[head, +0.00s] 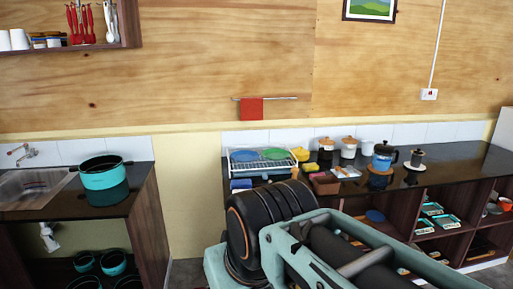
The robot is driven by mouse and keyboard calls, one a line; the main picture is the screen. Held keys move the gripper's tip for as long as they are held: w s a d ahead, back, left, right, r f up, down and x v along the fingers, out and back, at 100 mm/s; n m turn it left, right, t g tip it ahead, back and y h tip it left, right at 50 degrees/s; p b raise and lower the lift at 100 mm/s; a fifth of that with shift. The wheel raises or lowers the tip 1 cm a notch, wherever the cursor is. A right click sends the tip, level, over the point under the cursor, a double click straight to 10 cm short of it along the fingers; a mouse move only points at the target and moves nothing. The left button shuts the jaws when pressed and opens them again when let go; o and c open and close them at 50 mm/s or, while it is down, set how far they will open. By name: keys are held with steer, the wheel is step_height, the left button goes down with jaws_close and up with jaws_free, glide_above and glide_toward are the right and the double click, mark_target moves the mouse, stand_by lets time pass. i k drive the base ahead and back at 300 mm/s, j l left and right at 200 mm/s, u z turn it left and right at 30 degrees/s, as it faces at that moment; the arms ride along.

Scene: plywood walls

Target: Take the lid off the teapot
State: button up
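My arm fills the lower middle of the head view, in front of the counter. My gripper is not in view, so whether it is open or holds anything does not show.
The right counter (440,176) also bears a dish rack (258,163), pale lidded jars (348,148) and a small dark pot on a saucer (417,158). Open shelves lie below. A teal pot (104,173) stands on the left counter by a sink (35,186). A gap separates the counters.

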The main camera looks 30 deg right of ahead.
mark_target(377, 146)
steer(key=z, duration=1.8)
steer(key=i+l, duration=0.15)
steer(key=i, duration=0.35)
steer(key=i+l, duration=0.15)
steer(key=i, duration=0.35)
steer(key=i+l, duration=0.2)
steer(key=i, duration=0.3)
steer(key=i+l, duration=0.15)
steer(key=i, duration=0.35)
steer(key=i+l, duration=0.15)
steer(key=i, duration=0.4)
steer(key=i+l+z, duration=0.15)
steer(key=i+l, duration=0.15)
steer(key=i, duration=0.15)
steer(key=i+l+z, duration=0.15)
steer(key=i, duration=0.35)
steer(key=j+u, duration=0.25)
